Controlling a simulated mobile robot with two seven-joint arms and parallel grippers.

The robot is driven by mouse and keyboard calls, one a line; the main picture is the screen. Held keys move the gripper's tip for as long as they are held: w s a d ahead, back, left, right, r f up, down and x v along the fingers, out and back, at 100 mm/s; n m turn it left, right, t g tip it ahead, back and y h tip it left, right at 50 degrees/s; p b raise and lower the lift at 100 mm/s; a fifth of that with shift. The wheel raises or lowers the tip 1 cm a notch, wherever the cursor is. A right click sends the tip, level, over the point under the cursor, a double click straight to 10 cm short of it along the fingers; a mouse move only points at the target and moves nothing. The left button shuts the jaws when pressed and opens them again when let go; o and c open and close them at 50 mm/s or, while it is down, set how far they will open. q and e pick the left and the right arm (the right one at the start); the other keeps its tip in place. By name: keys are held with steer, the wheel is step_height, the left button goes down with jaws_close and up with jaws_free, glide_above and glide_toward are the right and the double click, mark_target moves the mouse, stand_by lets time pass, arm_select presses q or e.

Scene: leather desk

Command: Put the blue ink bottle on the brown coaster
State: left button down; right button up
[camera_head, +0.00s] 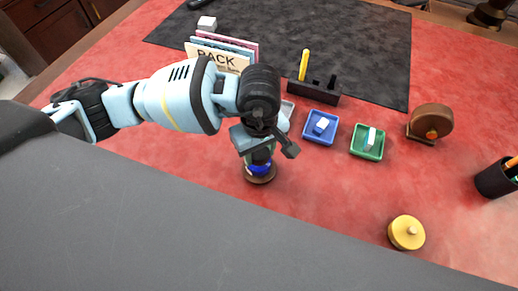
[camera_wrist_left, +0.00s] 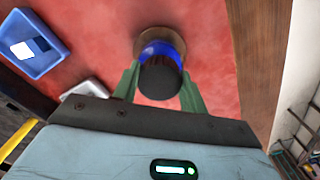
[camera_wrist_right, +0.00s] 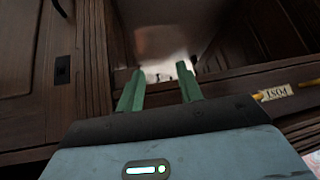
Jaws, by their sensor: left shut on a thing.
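The blue ink bottle (camera_wrist_left: 160,70) has a dark cap and sits between the green fingers of my left gripper (camera_wrist_left: 159,88), which is shut on it. In the head view the bottle (camera_head: 260,169) shows below the left gripper (camera_head: 260,156), partly hidden by it. The brown coaster (camera_head: 262,180) lies directly under the bottle, and its rim also shows around the bottle in the left wrist view (camera_wrist_left: 143,42). The bottle looks upright; I cannot tell whether it touches the coaster. My right gripper (camera_wrist_right: 160,85) shows only in its wrist view, with its green fingers apart and nothing between them.
A blue tray (camera_head: 307,136) and a green tray (camera_head: 378,154) hold small blocks. A black pen stand (camera_head: 318,94), a brown round holder (camera_head: 431,120), a yellow round lidded thing (camera_head: 406,233) and a black pen cup (camera_head: 494,181) stand around. Red desk is clear at centre right.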

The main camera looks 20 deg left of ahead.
arm_select(q)
steer(key=shift+f, duration=0.2)
steer(key=c, duration=0.8)
jaws_free()
steer(key=shift+r, duration=0.45)
step_height(320, 180, up, 12)
steer(key=shift+f, duration=0.25)
